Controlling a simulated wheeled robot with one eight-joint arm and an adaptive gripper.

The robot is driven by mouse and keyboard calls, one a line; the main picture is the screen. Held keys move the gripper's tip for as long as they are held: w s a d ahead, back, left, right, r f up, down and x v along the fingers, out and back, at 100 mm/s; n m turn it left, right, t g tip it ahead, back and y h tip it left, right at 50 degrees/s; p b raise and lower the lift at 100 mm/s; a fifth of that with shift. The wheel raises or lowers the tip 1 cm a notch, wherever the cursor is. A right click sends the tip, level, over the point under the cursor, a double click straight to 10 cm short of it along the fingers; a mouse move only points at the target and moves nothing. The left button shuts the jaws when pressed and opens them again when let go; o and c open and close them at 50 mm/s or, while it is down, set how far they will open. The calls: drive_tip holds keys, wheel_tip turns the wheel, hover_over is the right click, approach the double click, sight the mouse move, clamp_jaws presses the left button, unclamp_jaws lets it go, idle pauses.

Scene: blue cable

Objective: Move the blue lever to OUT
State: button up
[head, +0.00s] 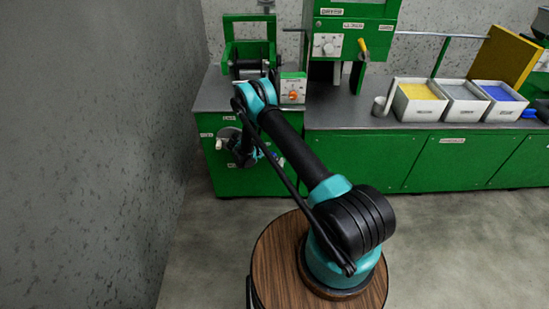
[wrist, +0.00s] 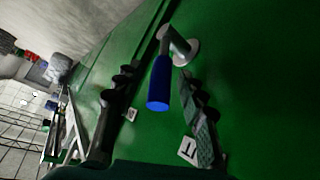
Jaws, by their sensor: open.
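The blue lever (wrist: 160,84) shows in the wrist view as a blue cylindrical handle on a grey arm, joined to a round grey pivot (wrist: 190,52) on the green cabinet front. My gripper (wrist: 158,76) is open, with one dark finger on each side of the handle. I see no clear contact with it. A white label (wrist: 188,150) is partly hidden by the right finger, and only part of its lettering shows. Another small label (wrist: 131,114) is near the left finger. In the head view my gripper (head: 245,150) is at the left cabinet's front; the lever is not clearly visible there.
The green cabinet (head: 225,180) stands close to the left wall (head: 110,120). A control box with an orange knob (head: 293,95) sits on its top. Bins of yellow (head: 418,91), grey and blue material stand on the right counter. The floor (head: 440,230) in front is clear.

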drive_tip(key=v, duration=1.2)
drive_tip(key=shift+c, duration=0.4)
drive_tip(key=shift+d+r, duration=0.1)
drive_tip(key=shift+d, duration=0.15)
drive_tip(key=shift+c, duration=1.3)
drive_tip(key=d+m+y, duration=0.1)
drive_tip(key=d, duration=0.1)
drive_tip(key=d+r+m+g+y, duration=0.1)
drive_tip(key=d, duration=0.1)
drive_tip(key=w+d+r+m+y, duration=0.1)
drive_tip(key=d+m, duration=0.1)
drive_tip(key=shift+d+r+g, duration=0.1)
drive_tip(key=shift+r+g, duration=0.15)
drive_tip(key=shift+g, duration=0.05)
clamp_jaws()
drive_tip(key=d+r+m+y, duration=0.4)
drive_tip(key=d+r+m, duration=0.1)
drive_tip(key=m, duration=0.1)
drive_tip(key=shift+g, duration=0.3)
drive_tip(key=shift+w+a+f, duration=0.1)
drive_tip(key=shift+a+f, duration=0.05)
drive_tip(key=shift+f, duration=1.8)
drive_tip(key=shift+w+a+f, duration=0.15)
drive_tip(key=shift+a+f, duration=0.05)
drive_tip(key=shift+f, duration=1.75)
drive_tip(key=shift+w+a+f, duration=0.1)
drive_tip(key=shift+a+f, duration=0.05)
drive_tip(key=shift+f, duration=1.8)
